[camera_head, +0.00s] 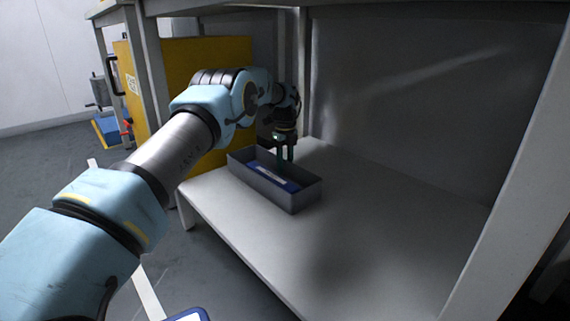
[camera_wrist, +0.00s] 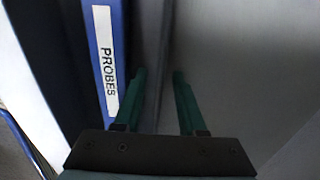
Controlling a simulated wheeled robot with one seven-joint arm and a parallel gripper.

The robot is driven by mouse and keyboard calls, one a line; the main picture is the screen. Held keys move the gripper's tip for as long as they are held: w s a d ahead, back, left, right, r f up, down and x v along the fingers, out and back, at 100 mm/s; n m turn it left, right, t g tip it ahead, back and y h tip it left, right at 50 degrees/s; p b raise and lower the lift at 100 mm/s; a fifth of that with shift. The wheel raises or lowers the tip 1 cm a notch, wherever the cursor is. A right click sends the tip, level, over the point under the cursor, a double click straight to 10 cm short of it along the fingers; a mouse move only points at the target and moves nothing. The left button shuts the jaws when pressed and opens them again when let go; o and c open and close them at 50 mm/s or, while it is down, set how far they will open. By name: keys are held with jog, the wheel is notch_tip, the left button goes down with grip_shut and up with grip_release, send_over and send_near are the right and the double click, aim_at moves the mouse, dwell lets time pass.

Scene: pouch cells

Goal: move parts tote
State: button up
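The parts tote is an open grey box (camera_head: 301,199) on the shelf. Inside it lies a blue piece (camera_head: 290,186) with a white label, which reads "PROBES" in the wrist view (camera_wrist: 91,14). My gripper (camera_head: 285,158) points down at the tote's far long side. In the wrist view, its two green fingers (camera_wrist: 159,73) are apart, with a gap between them. The tote's long wall appears to run between the fingers, the blue piece left of them. I cannot tell whether either finger touches the wall. The fingertips' depth is unclear.
The tote rests on a light shelf (camera_head: 345,235) under a table, with clear room to its right. A grey back panel (camera_head: 410,110) and table legs (camera_head: 515,175) bound it. A yellow cabinet (camera_head: 205,62) stands behind my arm.

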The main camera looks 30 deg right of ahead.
grip_shut()
dwell(1.4)
